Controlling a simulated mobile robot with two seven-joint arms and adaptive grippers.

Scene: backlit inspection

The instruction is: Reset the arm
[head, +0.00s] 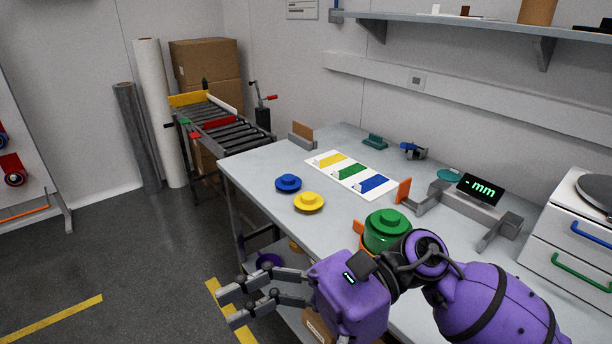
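My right arm comes in purple from the lower right. Its gripper (236,306) points left beyond the table's near edge, with its grey fingers apart and nothing between them. My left gripper is not in view. On the grey table (265,165) a blue flanged disc (288,183) and a yellow flanged disc (309,201) lie side by side. A green flanged piece (387,225) sits close behind my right wrist in the picture, its lower part partly hidden.
A white card (327,157) with yellow, green and blue patches lies mid-table. A measuring fixture with a display (480,188) reading "- mm" stands behind. White drawers (563,250) are at right. A roller conveyor (225,132) stands back left.

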